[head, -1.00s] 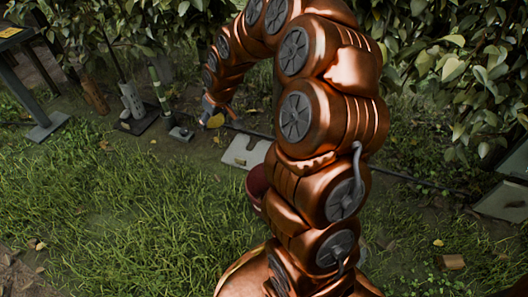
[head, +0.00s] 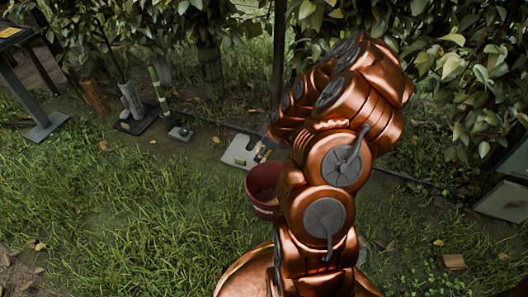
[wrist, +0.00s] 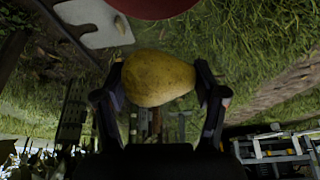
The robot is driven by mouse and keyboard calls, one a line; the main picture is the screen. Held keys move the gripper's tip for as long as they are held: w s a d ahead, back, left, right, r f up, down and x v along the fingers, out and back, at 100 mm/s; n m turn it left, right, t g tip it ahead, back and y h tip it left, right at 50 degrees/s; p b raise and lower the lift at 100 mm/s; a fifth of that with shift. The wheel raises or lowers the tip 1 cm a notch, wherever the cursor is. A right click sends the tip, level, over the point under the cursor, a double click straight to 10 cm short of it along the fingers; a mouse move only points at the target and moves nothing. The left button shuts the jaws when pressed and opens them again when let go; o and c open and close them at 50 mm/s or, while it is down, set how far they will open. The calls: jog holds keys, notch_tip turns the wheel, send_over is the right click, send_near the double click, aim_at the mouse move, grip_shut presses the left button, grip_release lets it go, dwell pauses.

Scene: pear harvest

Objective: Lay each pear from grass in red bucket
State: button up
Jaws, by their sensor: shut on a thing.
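The red bucket (head: 262,190) stands on the grass in the head view, left of my arm, which covers part of its right side. My gripper (wrist: 160,82) is shut on a yellow pear (wrist: 157,78) in the wrist view, with one finger on each side of it. Part of the bucket (wrist: 155,6) shows at the top edge of the wrist view, above and apart from the pear in the picture. In the head view my arm hides the gripper and the pear. No other pear can be made out on the grass.
A pale flat plate (head: 240,150) lies behind the bucket. Leafy bushes (head: 450,70) fill the back right. Grass at left is open.

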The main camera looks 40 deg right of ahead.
jog(key=shift+s+d+f, duration=0.1)
jog(key=shift+s+f, duration=0.05)
jog(key=shift+f, duration=0.25)
notch_tip(320, 180, down, 10)
jog(key=b, duration=0.3)
jog(key=shift+r+b, duration=0.2)
jog(key=shift+b, duration=0.1)
jog(key=shift+f, duration=0.1)
jog(key=shift+f+b, duration=4)
jog(key=shift+f, duration=4.8)
jog(key=o, duration=1.3)
jog(key=shift+r, duration=0.15)
